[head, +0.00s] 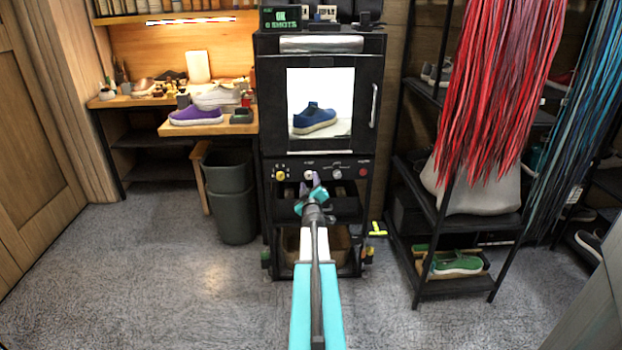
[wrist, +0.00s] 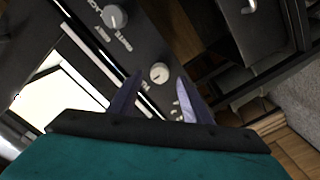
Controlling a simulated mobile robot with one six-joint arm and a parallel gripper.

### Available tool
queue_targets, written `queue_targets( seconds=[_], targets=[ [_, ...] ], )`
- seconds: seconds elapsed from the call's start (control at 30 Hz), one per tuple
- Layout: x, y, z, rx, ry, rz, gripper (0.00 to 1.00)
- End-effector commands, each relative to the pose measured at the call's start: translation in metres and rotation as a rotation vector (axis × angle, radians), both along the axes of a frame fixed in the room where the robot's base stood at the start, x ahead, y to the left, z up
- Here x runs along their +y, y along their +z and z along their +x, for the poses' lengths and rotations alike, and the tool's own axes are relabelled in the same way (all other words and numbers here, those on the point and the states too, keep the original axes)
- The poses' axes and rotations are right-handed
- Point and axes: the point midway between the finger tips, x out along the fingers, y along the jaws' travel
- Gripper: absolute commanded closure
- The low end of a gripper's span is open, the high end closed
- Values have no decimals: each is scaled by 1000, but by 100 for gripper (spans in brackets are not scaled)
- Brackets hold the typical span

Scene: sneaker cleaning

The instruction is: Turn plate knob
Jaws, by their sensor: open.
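A row of knobs sits on the black panel under the lit cabinet window. A cream-white knob (head: 309,174) is second from the left; it also shows in the wrist view (wrist: 159,72), where its label is partly hidden. My gripper (head: 317,183) is just in front of and below this knob in the head view. In the wrist view my open gripper (wrist: 160,80) has one finger to each side of the cream knob, with nothing held. I cannot tell how far the fingertips are from the panel. A grey knob (wrist: 115,16) is up and left in the wrist view.
The cabinet (head: 270,100) shows a blue shoe (head: 314,118) behind its window. A yellow knob (head: 280,174) and a red knob (head: 363,171) share the panel. A bin (head: 232,190) stands left and a shoe rack (head: 452,290) right. The floor in front is mostly clear.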

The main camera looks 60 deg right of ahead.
Motion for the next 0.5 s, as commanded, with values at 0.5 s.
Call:
queue_targets(
  seconds=[0.5],
  targets=[
    [-28,0,20,1,0,1,56]
  ],
)
